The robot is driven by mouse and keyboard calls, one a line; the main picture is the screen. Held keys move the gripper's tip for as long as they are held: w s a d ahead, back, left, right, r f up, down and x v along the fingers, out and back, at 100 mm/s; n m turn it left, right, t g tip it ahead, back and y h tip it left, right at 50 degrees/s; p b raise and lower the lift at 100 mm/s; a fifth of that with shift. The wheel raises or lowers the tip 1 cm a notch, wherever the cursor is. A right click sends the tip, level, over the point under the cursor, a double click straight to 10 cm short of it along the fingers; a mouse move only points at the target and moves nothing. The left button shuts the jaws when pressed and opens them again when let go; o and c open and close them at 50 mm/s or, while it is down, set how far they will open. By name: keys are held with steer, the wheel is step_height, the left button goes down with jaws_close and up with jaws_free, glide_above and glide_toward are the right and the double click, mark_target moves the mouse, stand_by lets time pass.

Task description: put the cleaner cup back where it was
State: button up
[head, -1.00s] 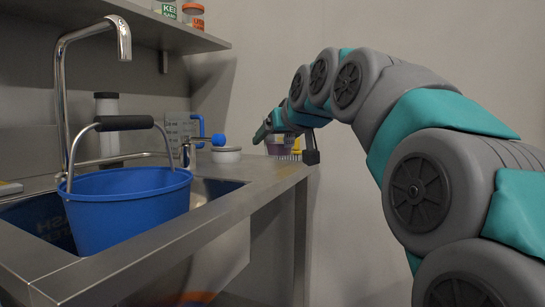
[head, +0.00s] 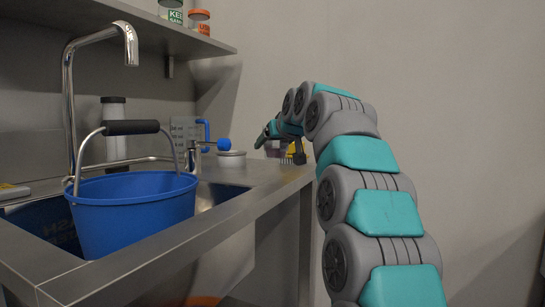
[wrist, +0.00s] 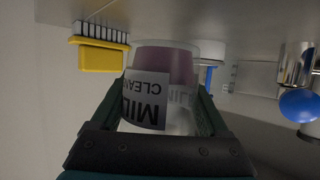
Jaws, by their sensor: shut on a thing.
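The cleaner cup (wrist: 180,65) is a clear cup with purple contents and a white label reading "MIL… CLEAN…", upside down in the wrist view. My gripper (wrist: 163,100) is shut on it, with one finger on each side. The cup's base is close to the steel counter surface; I cannot tell whether it touches. In the head view a small purple part of the cup (head: 272,152) shows at the far end of the counter, and my gripper (head: 270,138) is partly hidden by my own arm.
A yellow brush (wrist: 100,57) lies beside the cup. A measuring jug (head: 186,133), tap (head: 70,100) and blue bucket (head: 135,210) at the sink are further left. The counter's right edge is close.

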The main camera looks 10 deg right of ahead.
mark_target(272, 156)
steer(key=shift+f+b, duration=0.45)
steer(key=shift+f, duration=1.25)
steer(key=shift+f, duration=0.2)
steer(key=o, duration=1.4)
steer(key=shift+r, duration=0.1)
steer(key=shift+o, duration=0.2)
steer(key=shift+r, duration=0.1)
